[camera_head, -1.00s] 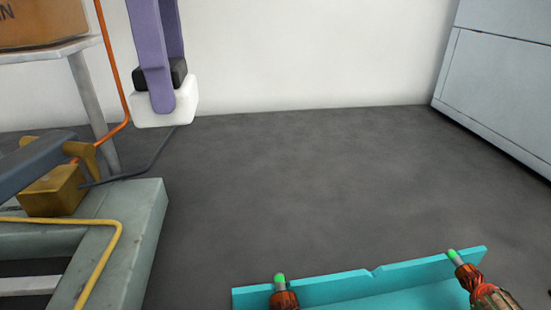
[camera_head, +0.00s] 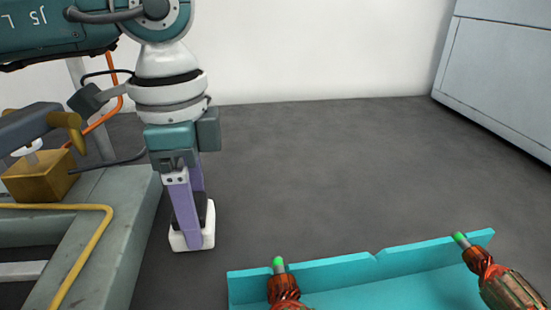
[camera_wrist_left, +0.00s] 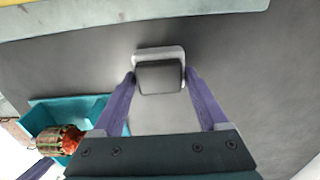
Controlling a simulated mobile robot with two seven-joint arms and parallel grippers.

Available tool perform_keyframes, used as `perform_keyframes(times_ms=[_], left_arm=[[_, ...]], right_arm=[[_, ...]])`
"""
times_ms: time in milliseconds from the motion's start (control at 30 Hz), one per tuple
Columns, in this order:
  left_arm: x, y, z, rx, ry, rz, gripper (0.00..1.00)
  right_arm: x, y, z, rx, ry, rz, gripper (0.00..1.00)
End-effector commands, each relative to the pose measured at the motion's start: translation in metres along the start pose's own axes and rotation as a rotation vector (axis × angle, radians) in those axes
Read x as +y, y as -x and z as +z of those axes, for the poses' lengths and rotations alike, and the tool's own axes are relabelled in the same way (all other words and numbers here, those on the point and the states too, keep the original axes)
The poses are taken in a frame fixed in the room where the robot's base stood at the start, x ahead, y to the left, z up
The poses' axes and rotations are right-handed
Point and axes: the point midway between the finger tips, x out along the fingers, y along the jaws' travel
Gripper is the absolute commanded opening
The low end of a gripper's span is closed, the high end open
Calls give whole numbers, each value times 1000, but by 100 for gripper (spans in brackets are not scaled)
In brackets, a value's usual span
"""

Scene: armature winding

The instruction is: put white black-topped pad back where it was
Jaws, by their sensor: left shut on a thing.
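The white black-topped pad (camera_head: 193,236) is in the head view, left of centre, just right of the grey bench. My left gripper (camera_head: 200,218), with purple fingers, points down and is shut on it. In the left wrist view the pad (camera_wrist_left: 160,72) shows its black top and white rim between the two fingertips (camera_wrist_left: 160,78). In the head view the pad hangs over the dark floor; I cannot tell its exact height. My right gripper is not in the head view.
A grey bench frame (camera_head: 120,235) with a yellow cable (camera_head: 95,240) stands at left. A teal tray (camera_head: 320,275) with copper-wound armatures (camera_head: 284,290) lies at the bottom right. A grey cabinet (camera_head: 500,75) stands at far right. Dark floor (camera_head: 320,170) is clear between.

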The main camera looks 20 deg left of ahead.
Motion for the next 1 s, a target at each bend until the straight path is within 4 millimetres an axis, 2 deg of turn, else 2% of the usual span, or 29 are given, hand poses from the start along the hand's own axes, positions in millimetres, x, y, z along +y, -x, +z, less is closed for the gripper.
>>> perform_keyframes(times_ms=[333,367,567,833,1000], left_arm=[[0,-4,0,1,0,0,24],[0,-4,0,1,0,0,78],[0,-3,0,1,0,0,100],[0,0,0,1,0,-1,100],[-1,21,-1,4,1,-3,100]], right_arm=[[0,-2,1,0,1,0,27],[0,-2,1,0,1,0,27],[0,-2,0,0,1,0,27],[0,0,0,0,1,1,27],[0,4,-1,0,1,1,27]])
